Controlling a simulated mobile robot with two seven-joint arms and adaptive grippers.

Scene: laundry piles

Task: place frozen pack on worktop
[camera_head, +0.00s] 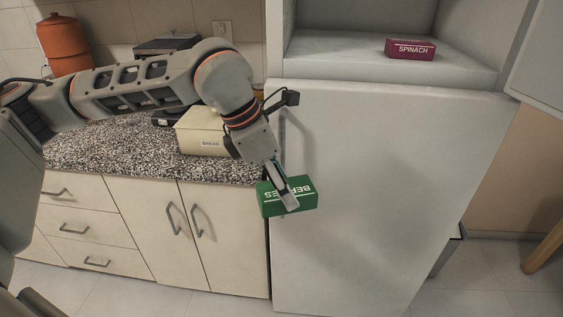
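A green pack lettered "BERRIES" (306,201), its lettering upside down, is in my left gripper (287,198). The gripper points down with its fingers closed over the pack, in front of the fridge's lower door near the worktop's right end. The pack is held in the air, below the level of the worktop. A magenta pack lettered "SPINACH" (410,49) lies in the open upper compartment. The speckled worktop (110,150) is at the left, partly hidden by my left arm. My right gripper is not in view.
A cream box (203,138) stands on the worktop near its right end. An orange canister (64,45) and a dark appliance (165,44) are at the back. The lower fridge door (390,190) is shut; the upper door (543,60) stands open at the right. The worktop's front left part is clear.

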